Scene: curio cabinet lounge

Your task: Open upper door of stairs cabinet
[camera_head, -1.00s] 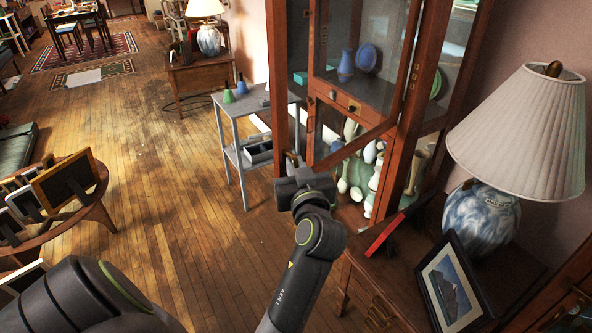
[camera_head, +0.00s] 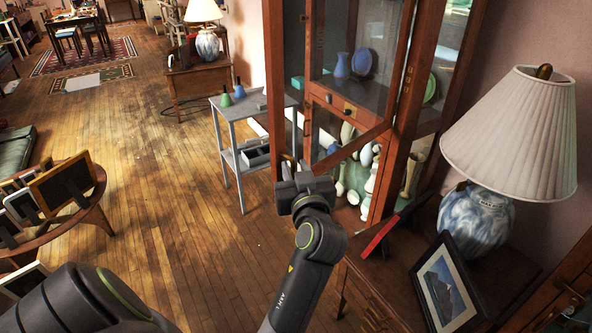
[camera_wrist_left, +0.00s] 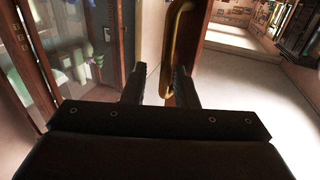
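The tall wooden cabinet (camera_head: 391,185) with glass panes stands at the centre right of the head view. My left gripper (camera_head: 290,162) is at the front left edge of its woodwork, at about mid-height. In the left wrist view, a brass bar handle (camera_wrist_left: 181,30) on a wooden upright (camera_wrist_left: 188,62) reaches down between the fingers of my left gripper (camera_wrist_left: 158,85). The fingers are apart, with the handle nearer the right finger and a gap on its left. Whether a finger touches it is unclear. The handle is mostly hidden in the head view. My right gripper is out of view.
A grey side table (camera_head: 228,112) stands just left of the cabinet. A low wooden chest with a white-shaded lamp (camera_head: 508,135) and a framed picture (camera_head: 446,285) is close on the right. A round table (camera_head: 82,215) with frames is at left. Wooden floor between is clear.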

